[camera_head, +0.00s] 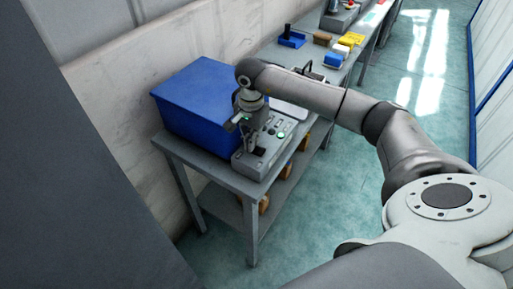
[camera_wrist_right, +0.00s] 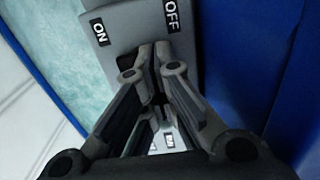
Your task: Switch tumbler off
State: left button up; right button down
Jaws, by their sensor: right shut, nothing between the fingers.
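The grey control box (camera_head: 268,153) stands on the near end of the table, with a lit green button (camera_head: 281,135) on its top. In the right wrist view its panel (camera_wrist_right: 137,22) shows the labels ON, at left, and OFF, at right. My right gripper (camera_head: 248,147) points down over the box's near-left part. In the right wrist view the right gripper (camera_wrist_right: 152,47) is shut and empty, its fingertips over the panel just below and between the labels. The tumbler itself is hidden by the fingers, so its position cannot be told. My left gripper is not in view.
A blue bin (camera_head: 188,112) stands close beside the box, against the wall. Small blue, yellow and brown items lie farther along the grey table (camera_head: 190,152). Brown objects sit on its lower shelf. The floor (camera_head: 340,200) to the right is clear.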

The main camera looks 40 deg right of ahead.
jog(key=shift+r+p, duration=1.6)
jog(key=shift+r, duration=1.75)
jog(key=shift+f, duration=0.1)
